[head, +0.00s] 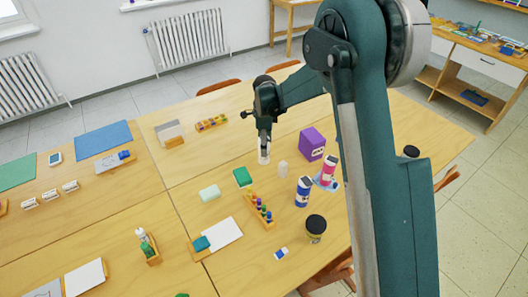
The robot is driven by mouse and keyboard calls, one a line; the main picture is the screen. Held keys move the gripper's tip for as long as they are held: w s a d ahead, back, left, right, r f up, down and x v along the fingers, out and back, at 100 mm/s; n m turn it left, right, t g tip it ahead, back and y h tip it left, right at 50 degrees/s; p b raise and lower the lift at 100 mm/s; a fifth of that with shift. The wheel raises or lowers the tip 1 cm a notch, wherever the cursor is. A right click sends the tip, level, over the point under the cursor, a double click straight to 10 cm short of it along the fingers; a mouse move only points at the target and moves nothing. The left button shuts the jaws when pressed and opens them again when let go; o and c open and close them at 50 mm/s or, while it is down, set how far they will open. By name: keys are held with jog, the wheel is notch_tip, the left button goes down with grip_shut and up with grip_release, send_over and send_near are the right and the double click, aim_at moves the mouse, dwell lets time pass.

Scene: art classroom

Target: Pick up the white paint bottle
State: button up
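The white paint bottle seems to be the pale upright shape (264,157) directly under my gripper, at the middle of the wooden table; it is small in the head view and partly covered. My gripper (264,143) points down at its top, with the fingers around or just above it. I cannot tell whether the fingers are open or closed on it, or whether it touches the table. A small whitish block-like item (282,169) stands just to the right.
A purple box (312,144), a pink bottle (328,170) and a blue bottle (303,191) stand close on the right. A green box (243,177) and a rack of coloured pegs (259,210) lie in front. A dark-lidded jar (315,229) is nearer. Bare tabletop lies left of my gripper.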

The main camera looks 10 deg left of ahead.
jog(key=shift+w+f+b, duration=0.1)
jog(key=shift+f+b, duration=0.35)
jog(key=shift+f, duration=1.9)
jog(key=shift+c, duration=0.6)
jog(key=c, duration=1.1)
